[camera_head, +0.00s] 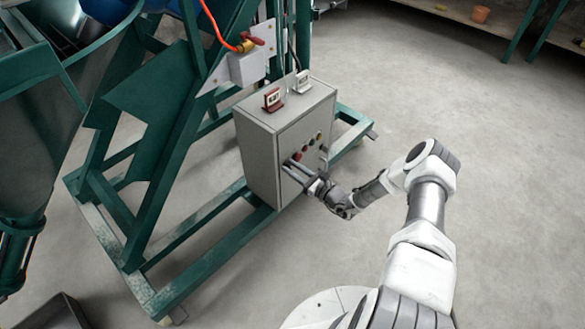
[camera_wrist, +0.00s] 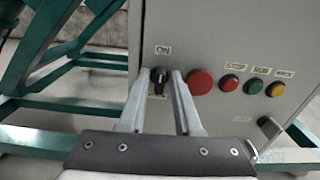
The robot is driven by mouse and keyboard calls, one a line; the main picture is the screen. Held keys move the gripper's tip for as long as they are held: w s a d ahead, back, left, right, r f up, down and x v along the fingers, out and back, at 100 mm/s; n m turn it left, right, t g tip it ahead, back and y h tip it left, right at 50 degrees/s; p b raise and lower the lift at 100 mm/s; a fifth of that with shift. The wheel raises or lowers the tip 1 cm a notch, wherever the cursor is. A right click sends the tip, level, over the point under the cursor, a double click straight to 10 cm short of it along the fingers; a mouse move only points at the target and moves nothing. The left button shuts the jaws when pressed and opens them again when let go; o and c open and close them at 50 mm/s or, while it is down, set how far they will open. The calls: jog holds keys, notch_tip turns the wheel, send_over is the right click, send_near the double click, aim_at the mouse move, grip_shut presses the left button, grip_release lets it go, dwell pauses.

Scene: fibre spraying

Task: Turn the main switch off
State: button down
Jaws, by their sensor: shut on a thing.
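A lower label is mostly hidden by my gripper. My gripper (camera_wrist: 160,80) is at the knob, with a finger on each side of it, shut on it. In the head view my gripper (camera_head: 290,168) reaches the lower left of the front of the control box (camera_head: 262,155). The knob itself is hidden there.
Right of the knob are a large red button (camera_wrist: 201,82), then a red STOP button (camera_wrist: 229,83), a green RUN button (camera_wrist: 253,86) and a yellow button (camera_wrist: 276,89). A green steel frame (camera_head: 185,110) surrounds the box. Open floor (camera_head: 500,160) lies to the right.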

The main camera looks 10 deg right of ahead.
jog(key=n+p, duration=0.2)
jog(key=n, duration=0.2)
jog(key=n+p, duration=0.1)
jog(key=n, duration=0.3)
jog(key=shift+s+n+p, duration=0.1)
jog(key=shift+n+p, duration=0.2)
jog(key=shift+p, duration=0.1)
jog(key=n+p, duration=0.2)
jog(key=n, duration=0.2)
jog(key=shift+a+f+n, duration=0.1)
jog(key=shift+n, duration=0.2)
jog(key=n+p, duration=0.1)
jog(key=n, duration=0.3)
jog(key=shift+f+p, duration=0.15)
jog(key=shift+p, duration=0.15)
jog(key=shift+n, duration=0.3)
jog(key=c, duration=0.9)
grip_release()
